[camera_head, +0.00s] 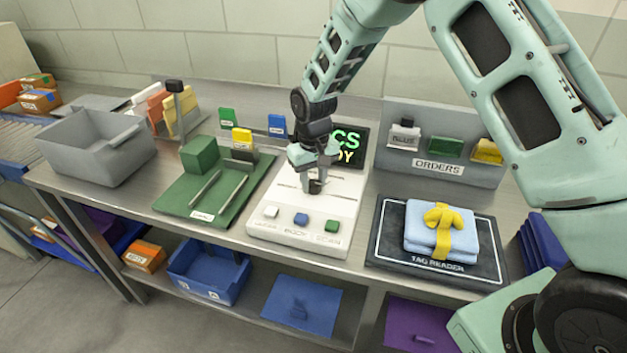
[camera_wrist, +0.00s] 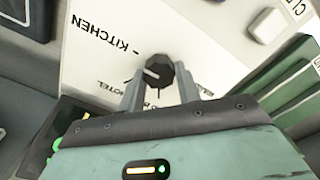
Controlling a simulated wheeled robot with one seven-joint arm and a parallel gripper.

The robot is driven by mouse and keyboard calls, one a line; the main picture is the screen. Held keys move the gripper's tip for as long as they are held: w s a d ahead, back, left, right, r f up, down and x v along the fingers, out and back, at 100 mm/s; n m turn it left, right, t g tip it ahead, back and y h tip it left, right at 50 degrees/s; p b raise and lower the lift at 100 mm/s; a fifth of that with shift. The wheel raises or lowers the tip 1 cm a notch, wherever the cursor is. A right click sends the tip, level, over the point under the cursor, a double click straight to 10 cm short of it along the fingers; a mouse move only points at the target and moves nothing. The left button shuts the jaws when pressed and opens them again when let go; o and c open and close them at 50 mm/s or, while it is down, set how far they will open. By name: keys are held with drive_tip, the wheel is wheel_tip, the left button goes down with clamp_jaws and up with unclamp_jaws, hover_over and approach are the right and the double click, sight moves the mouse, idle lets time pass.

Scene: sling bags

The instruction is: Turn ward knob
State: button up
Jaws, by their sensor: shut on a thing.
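The ward knob (camera_wrist: 158,73) is a dark round dial with a white pointer mark, set on the white console (camera_head: 273,233). In the wrist view my gripper (camera_wrist: 160,88) has one finger on each side of the knob and is shut on it. The pointer faces left and slightly up in that view, below the dash of the upside-down KITCHEN label (camera_wrist: 102,36). A HOTEL label is partly hidden by a finger, and another label at the right is cut off. In the head view my gripper (camera_head: 314,185) stands over the console and mostly hides the knob.
A screen (camera_head: 351,147) behind the console is partly hidden by my arm. White, blue and green buttons line the console's front. A green board (camera_head: 170,203) with rods is at left, and a black tag reader (camera_head: 388,246) bearing folded blue cloth is at right. A grey bin (camera_head: 80,160) stands far left.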

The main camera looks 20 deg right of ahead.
sight(314, 182)
idle(0.3)
drive_tip(key=o, duration=1)
drive_tip(key=shift+r, duration=0.1)
wheel_tip(314, 182, up, 17)
drive_tip(key=b, duration=0.2)
drive_tip(key=shift+r+b, duration=0.15)
drive_tip(key=shift+b, duration=0.25)
drive_tip(key=s+a+n+y, duration=0.15)
drive_tip(key=s+a, duration=0.25)
drive_tip(key=s, duration=0.4)
drive_tip(key=s+a+n+h, duration=0.15)
drive_tip(key=s+a, duration=0.25)
drive_tip(key=s, duration=0.4)
drive_tip(key=s+f+n, duration=0.1)
drive_tip(key=s, duration=0.5)
drive_tip(key=s+d+f+n, duration=0.1)
drive_tip(key=s, duration=0.5)
drive_tip(key=s+f+n, duration=0.1)
drive_tip(key=s+f, duration=0.1)
drive_tip(key=s, duration=0.4)
drive_tip(key=shift+d+y, duration=0.3)
drive_tip(key=shift+d, duration=0.1)
